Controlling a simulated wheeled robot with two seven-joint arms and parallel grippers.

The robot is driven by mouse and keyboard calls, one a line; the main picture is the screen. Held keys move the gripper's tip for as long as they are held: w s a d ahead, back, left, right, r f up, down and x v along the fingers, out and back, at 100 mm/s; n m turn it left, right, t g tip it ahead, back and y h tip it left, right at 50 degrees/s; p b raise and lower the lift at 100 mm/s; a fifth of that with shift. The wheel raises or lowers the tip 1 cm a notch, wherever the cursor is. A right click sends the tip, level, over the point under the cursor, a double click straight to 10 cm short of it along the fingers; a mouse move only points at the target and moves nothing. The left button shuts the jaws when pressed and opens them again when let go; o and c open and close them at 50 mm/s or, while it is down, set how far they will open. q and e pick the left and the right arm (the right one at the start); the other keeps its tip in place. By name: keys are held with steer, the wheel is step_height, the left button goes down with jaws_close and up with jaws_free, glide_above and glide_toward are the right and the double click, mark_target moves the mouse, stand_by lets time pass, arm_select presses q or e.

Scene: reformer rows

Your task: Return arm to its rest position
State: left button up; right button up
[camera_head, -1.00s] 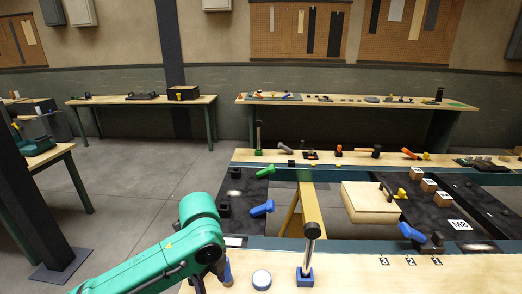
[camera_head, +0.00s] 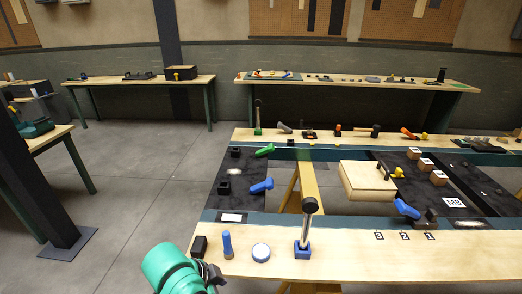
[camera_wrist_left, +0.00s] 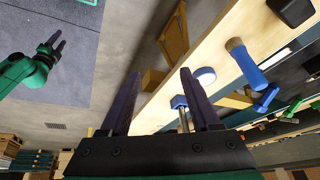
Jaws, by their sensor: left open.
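My left arm (camera_head: 172,267), green, enters at the bottom of the head view, left of the near bench. Its dark gripper (camera_head: 213,276) is only partly visible there, at the bench's left end. In the left wrist view my left gripper (camera_wrist_left: 161,98) has its two dark fingers wide apart, with nothing held between them. A blue stand with a metal rod (camera_wrist_left: 180,108) shows beyond the fingers. My other arm's gripper (camera_wrist_left: 54,46) shows small at the upper left of the left wrist view, too small to tell its state.
The near wooden bench (camera_head: 400,262) carries a black block (camera_head: 200,247), a blue-handled tool (camera_head: 227,245), a round white-topped piece (camera_head: 261,252) and a blue stand with a rod (camera_head: 304,230). A wooden box (camera_head: 367,181) lies behind. Floor at the left is open.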

arm_select(q)
steer(key=s+a+f+n+y, duration=0.2)
steer(key=s+a+f+n, duration=0.25)
steer(key=a, duration=0.25)
steer(key=s+a+f+n+y, duration=0.2)
steer(key=s+a+f+n, duration=0.15)
steer(key=a+n, duration=0.3)
steer(key=s+f, duration=0.2)
steer(key=f, duration=0.9)
steer(key=s+f, duration=0.2)
steer(key=f, duration=0.9)
steer(key=s+a+f+g, duration=0.1)
steer(key=s+f, duration=0.5)
steer(key=s, duration=0.2)
steer(key=s+a+f+m+g, duration=0.1)
steer(key=s+a+f, duration=0.1)
steer(key=s+f, duration=0.5)
steer(key=shift+s+a, duration=0.3)
steer(key=shift+s, duration=0.2)
